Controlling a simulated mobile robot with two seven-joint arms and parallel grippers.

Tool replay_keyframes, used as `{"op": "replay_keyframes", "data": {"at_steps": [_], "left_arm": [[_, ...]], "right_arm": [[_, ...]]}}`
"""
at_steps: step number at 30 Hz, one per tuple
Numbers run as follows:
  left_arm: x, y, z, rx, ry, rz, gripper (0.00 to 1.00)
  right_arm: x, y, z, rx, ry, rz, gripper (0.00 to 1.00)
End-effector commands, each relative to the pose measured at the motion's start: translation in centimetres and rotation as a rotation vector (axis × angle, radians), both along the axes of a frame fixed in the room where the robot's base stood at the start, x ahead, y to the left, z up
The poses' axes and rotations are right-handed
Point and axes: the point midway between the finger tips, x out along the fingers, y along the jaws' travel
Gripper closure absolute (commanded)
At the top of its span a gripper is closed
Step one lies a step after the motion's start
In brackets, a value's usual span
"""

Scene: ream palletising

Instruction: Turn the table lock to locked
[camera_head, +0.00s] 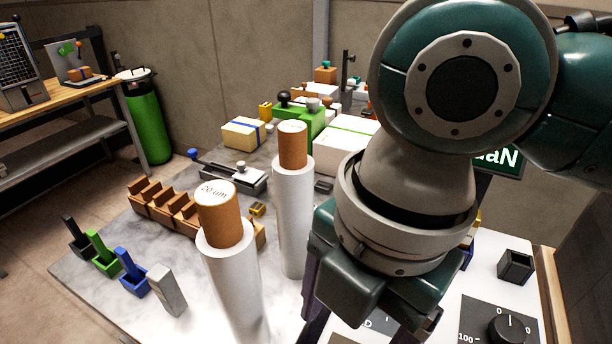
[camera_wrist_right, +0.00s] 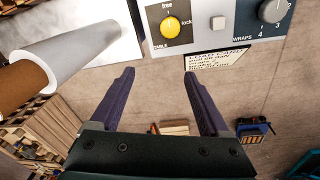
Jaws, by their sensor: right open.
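The table lock is a round yellow knob (camera_wrist_right: 169,28) on a grey panel marked "free", "lock" and "TABLE", at the top of the right wrist view. Its small mark seems to point up toward "free". My right gripper (camera_wrist_right: 160,74) is open and empty, its two purple fingers spread just short of the panel and apart from the knob. In the head view my right arm and wrist cover the middle right, and the knob is hidden there. My left gripper is not in view.
Beside the lock are a pale square button (camera_wrist_right: 218,23), a dark "WRAPS" dial (camera_wrist_right: 274,11) and a printed card (camera_wrist_right: 218,62). Two upright white film rolls (camera_head: 293,215) stand left of my right arm. A black dial (camera_head: 507,329) and a dark square block (camera_head: 515,266) lie to its right.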

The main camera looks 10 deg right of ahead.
Motion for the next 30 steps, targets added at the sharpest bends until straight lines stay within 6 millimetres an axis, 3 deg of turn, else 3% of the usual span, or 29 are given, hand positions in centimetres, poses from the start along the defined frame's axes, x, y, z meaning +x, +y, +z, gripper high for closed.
{"op": "replay_keyframes", "data": {"at_steps": [1, 5, 11, 22, 30], "left_arm": [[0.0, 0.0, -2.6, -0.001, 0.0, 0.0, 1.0], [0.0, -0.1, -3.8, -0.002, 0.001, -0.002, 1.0], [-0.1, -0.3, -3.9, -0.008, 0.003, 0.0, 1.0], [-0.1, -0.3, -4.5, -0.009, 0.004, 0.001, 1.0], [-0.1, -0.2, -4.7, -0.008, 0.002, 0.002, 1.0]], "right_arm": [[0.8, -1.0, -2.3, -0.039, -0.004, 0.044, 0.2], [1.6, -2.4, -3.4, -0.093, 0.006, 0.119, 0.2], [1.7, -2.9, -4.9, -0.11, 0.016, 0.144, 0.2], [1.7, -2.8, -11.6, -0.108, 0.013, 0.144, 0.2], [1.8, -2.8, -13.2, -0.107, 0.01, 0.145, 0.2]]}}
